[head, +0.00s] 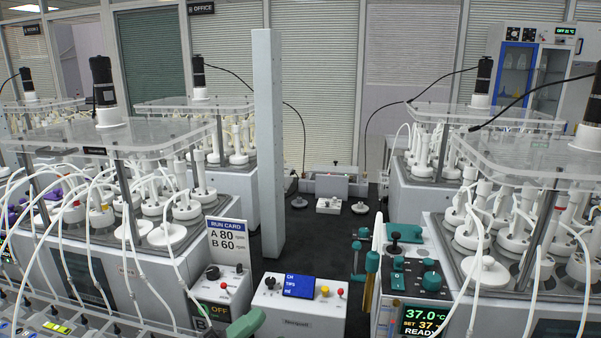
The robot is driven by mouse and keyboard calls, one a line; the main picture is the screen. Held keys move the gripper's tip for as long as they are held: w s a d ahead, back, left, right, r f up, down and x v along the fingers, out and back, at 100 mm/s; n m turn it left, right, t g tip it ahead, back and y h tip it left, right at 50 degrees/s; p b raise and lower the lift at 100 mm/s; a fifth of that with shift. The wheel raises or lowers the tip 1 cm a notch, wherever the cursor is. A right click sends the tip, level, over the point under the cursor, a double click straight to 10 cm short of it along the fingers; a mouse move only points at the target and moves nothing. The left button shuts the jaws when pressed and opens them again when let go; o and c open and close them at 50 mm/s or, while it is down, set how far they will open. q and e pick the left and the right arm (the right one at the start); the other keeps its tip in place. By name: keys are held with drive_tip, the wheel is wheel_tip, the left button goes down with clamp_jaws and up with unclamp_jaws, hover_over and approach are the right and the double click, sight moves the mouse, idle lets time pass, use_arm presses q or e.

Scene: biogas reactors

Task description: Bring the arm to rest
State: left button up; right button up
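The task names no other object, and where the arms are held is not shown. The view looks along a dark bench surface (318,238) between reactor units. Tubed reactor units with clear lids stand on both sides, one at the near left (110,142) and one at the near right (540,155).
A tall pale grey post (268,145) stands left of centre. A white control box (298,312) with a blue screen is at the front. A run card (228,243) reads A 80, B 60. A controller (425,318) shows 37.0. The dark surface between the units is partly clear.

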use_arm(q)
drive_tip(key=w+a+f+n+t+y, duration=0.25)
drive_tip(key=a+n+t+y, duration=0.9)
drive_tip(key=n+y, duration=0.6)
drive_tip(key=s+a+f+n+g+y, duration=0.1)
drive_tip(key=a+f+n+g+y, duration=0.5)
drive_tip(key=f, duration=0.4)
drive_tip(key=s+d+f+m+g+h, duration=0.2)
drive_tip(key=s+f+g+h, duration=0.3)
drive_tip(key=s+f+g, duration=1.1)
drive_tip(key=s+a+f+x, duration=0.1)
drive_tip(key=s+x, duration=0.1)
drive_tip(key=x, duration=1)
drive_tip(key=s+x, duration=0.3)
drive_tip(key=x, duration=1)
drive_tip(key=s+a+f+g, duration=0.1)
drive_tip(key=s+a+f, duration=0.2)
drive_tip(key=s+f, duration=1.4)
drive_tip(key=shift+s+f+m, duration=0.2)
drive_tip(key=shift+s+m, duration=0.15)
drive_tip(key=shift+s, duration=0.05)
